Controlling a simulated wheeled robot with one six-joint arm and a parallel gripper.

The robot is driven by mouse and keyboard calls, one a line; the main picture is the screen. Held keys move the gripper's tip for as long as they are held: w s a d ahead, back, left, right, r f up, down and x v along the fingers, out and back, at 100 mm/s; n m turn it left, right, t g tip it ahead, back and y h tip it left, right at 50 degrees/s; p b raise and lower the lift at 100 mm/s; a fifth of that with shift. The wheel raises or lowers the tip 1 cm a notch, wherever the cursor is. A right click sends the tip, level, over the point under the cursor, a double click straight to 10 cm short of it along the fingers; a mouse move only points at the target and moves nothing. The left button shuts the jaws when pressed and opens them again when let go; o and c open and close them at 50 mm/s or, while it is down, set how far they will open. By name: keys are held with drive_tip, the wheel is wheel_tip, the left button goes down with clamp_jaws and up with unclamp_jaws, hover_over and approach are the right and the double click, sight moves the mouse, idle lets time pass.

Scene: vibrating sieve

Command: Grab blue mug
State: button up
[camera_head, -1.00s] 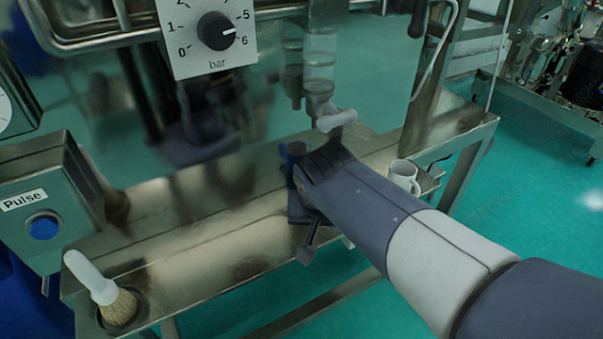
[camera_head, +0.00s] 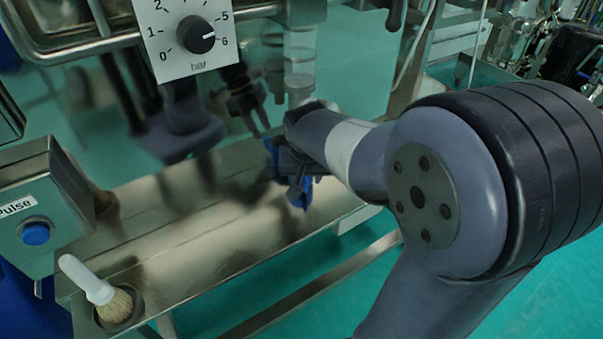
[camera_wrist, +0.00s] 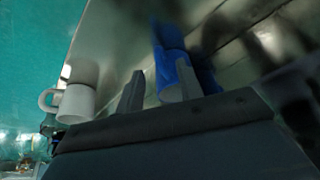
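The blue mug (camera_wrist: 172,72) shows in the wrist view just beyond my fingers. It lies mostly between them, and the right finger covers part of it. In the head view the blue mug (camera_head: 300,194) is mostly hidden by my gripper (camera_head: 290,170), with only blue patches showing at the metal table. In the wrist view my gripper (camera_wrist: 161,90) has its fingers spread. A gap shows between the left finger and the mug; contact on the right side cannot be told.
A white mug (camera_wrist: 78,92) stands left of my gripper in the wrist view. The metal table (camera_head: 215,235) holds a white-handled brush (camera_head: 100,290) at its near left end. The pressure dial panel (camera_head: 192,40) and clear tube (camera_head: 298,75) stand behind.

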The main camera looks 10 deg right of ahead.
sight(306, 182)
drive_tip(key=x, duration=0.4)
drive_tip(key=shift+s, duration=0.1)
clamp_jaws()
idle(0.4)
